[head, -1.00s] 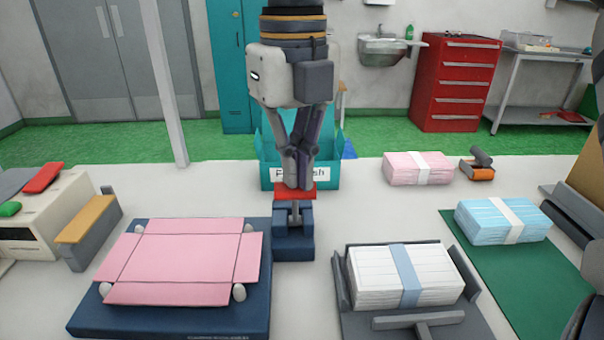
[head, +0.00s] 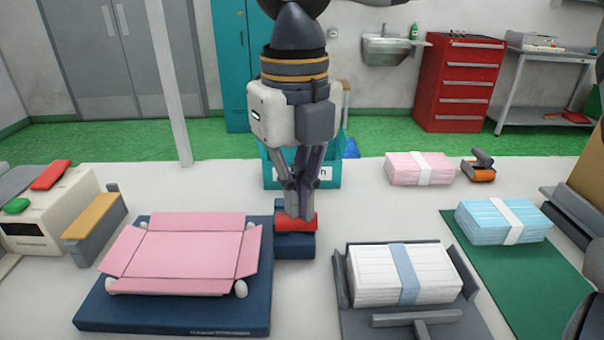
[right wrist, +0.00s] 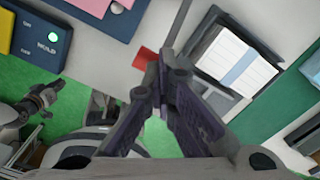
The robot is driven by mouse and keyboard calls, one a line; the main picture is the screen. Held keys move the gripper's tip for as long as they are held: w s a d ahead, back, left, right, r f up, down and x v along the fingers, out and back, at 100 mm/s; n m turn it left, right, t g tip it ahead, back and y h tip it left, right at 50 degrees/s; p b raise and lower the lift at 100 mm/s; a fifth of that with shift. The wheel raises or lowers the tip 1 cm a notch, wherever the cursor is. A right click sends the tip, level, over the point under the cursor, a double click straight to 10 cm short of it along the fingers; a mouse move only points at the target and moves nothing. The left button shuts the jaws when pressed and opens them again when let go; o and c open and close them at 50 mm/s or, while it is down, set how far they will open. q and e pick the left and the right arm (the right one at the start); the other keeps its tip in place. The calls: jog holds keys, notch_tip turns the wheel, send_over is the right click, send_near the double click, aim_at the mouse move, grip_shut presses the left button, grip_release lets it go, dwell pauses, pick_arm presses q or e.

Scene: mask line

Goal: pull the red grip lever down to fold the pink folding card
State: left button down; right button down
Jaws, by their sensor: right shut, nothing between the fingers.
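The pink folding card (head: 186,255) lies on the dark blue base (head: 150,318) at front left. Its flaps are partly raised around the flat middle. The red grip lever (head: 283,223) is low over the blue lever block (head: 293,246), right of the card; it also shows in the right wrist view (right wrist: 143,59). My right gripper (head: 299,213) points down with its fingers shut and empty, at the lever and partly covering it. Contact cannot be told. What looks like my left gripper (right wrist: 42,97) is at the left of the right wrist view, its fingers unclear.
A white stack (head: 405,275) with a blue band sits in a grey tray (head: 468,328) to the right. A blue stack (head: 500,222), a pink stack (head: 420,169) and a teal bin (head: 329,176) stand around. A cream machine (head: 45,215) is at left.

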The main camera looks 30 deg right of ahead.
jog(key=shift+s+a+f, duration=0.1)
jog(key=shift+s+f, duration=0.1)
jog(key=shift+f, duration=0.25)
jog(key=shift+s+a+f, duration=0.2)
jog(key=shift+s+f, duration=0.15)
jog(key=shift+f, duration=0.25)
jog(key=shift+s+a+f, duration=0.2)
jog(key=shift+s+f, duration=0.15)
jog(key=shift+f, duration=0.2)
jog(key=shift+s+a+f, duration=0.2)
jog(key=shift+s+f, duration=0.05)
jog(key=shift+f, duration=0.45)
jog(key=shift+s+a+f, duration=0.15)
jog(key=shift+s+f, duration=0.1)
jog(key=shift+f, duration=0.4)
